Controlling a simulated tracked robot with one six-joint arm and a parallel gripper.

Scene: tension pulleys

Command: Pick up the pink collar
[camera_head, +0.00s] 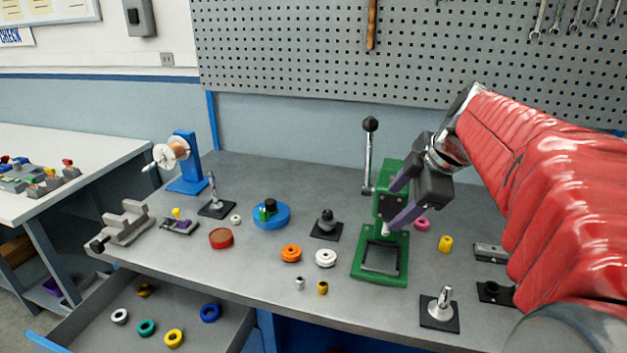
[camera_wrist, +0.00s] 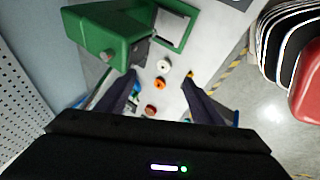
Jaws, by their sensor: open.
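The pink collar (camera_head: 421,223) lies on the grey bench, just right of the green press in the head view. It sits close beside my lower finger in that picture, and part of it may be hidden. I do not make it out in the wrist view. My gripper (camera_head: 392,208) is open, with its two purple fingers apart and pointing left across the press. In the wrist view the fingers (camera_wrist: 161,75) are spread with nothing held between them. I cannot tell the exact height of the fingers above the bench.
The green press (camera_head: 365,262) with its upright lever stands by the fingers. A yellow collar (camera_head: 445,243) is right of the pink one. A white pulley (camera_head: 326,257) and an orange pulley (camera_head: 291,253) lie left of the press. An open drawer (camera_head: 240,345) juts out at front left.

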